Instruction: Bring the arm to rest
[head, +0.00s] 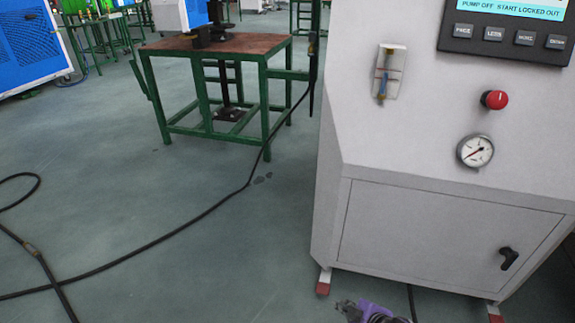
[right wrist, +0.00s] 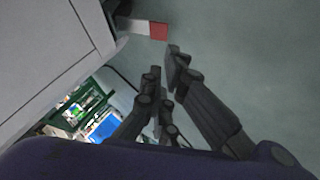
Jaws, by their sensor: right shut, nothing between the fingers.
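My right gripper (head: 352,312) shows at the bottom edge of the head view, low in front of the grey generator cabinet (head: 440,225). Only its dark fingers and part of its purple body are in the picture. In the right wrist view its fingers (right wrist: 165,75) are close together and empty, with bare floor beyond them. The cabinet's side (right wrist: 55,50) and a red-tipped foot (right wrist: 158,31) are near the fingers, apart from them. My left gripper is not in view.
A green-legged table (head: 215,45) stands behind. A black hose (head: 185,228) crosses the floor, which is otherwise clear at centre left.

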